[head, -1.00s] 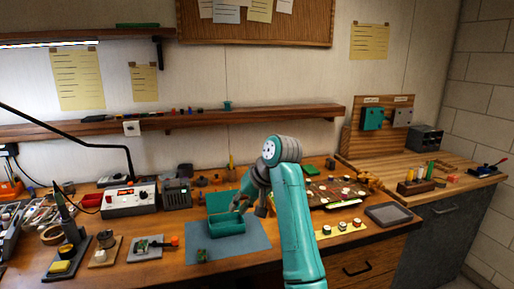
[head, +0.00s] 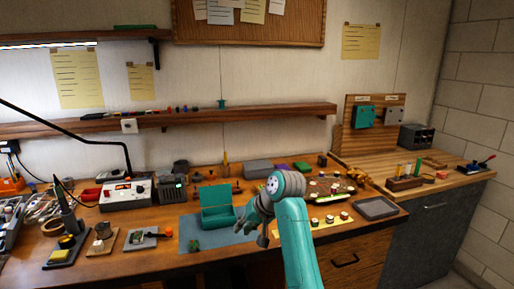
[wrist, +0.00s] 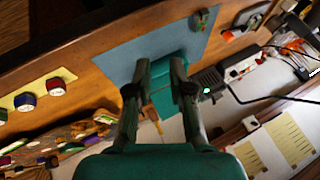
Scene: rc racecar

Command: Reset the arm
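My gripper (head: 240,226) hangs over the front of the bench, just right of the open teal box (head: 217,221). In the wrist view my gripper (wrist: 158,68) has its two dark fingers apart, with nothing seen held between them. The teal box (wrist: 170,72) shows beyond and between the fingers, apart from them as far as I can tell. My teal arm rises from the bottom of the head view and bends at a grey and teal joint.
The box stands on a blue mat (head: 190,230) on the wooden bench. A yellow strip (head: 325,227) with several small parts and a grey tray (head: 376,208) lie to the right. A soldering station (head: 127,192) stands at the left. A wooden shelf (head: 270,112) runs along the wall.

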